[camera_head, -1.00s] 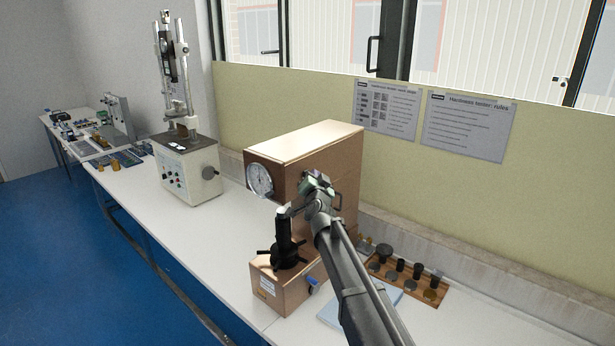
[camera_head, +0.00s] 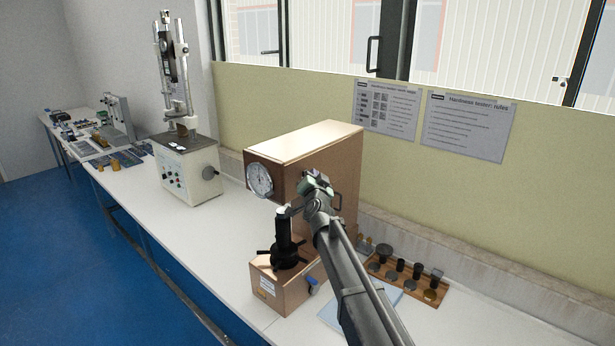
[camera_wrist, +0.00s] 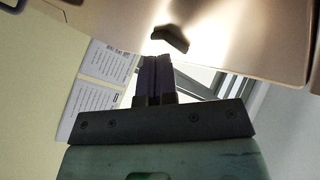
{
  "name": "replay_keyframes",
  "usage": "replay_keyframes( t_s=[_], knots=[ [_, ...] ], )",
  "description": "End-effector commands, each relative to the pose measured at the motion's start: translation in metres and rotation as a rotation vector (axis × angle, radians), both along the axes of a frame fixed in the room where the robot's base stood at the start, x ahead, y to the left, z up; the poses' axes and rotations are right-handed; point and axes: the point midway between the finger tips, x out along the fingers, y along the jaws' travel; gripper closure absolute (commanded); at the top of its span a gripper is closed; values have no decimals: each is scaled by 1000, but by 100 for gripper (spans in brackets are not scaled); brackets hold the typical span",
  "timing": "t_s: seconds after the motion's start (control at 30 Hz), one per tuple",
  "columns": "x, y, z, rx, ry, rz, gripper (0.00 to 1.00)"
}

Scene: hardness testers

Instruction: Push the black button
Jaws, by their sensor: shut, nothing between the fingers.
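A copper-coloured hardness tester (camera_head: 331,160) with a round dial (camera_head: 260,180) stands on the white bench. In the wrist view, a small black part (camera_wrist: 170,39), apparently the black button, sticks out from the tester's tan surface. My gripper (camera_wrist: 156,62) is shut and empty, its fingertips close to this part in the picture; I cannot tell whether they touch it. In the head view my wrist is beside the tester's right side, and the fingertips and button cannot be made out.
A black spindle with a spoked handwheel (camera_head: 285,252) stands on the tester's base, left of my arm. A wooden rack of samples (camera_head: 437,298) and blue-white papers (camera_head: 333,317) lie to the right. A light grey tester (camera_head: 188,168) stands farther left, with clear bench between.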

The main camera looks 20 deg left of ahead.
Motion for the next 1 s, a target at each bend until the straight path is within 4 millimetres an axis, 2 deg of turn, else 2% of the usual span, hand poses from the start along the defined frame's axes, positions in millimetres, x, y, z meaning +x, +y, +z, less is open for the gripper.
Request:
replay_keyframes(
  t_s=[0.2,0.5,0.9,1.0],
  knots=[
    [-4,-13,0,0,1,-1,100],
    [-5,-15,0,0,0,0,100],
    [-20,-63,0,-1,-1,-2,100],
    [-22,-69,0,-1,0,0,100]
  ],
)
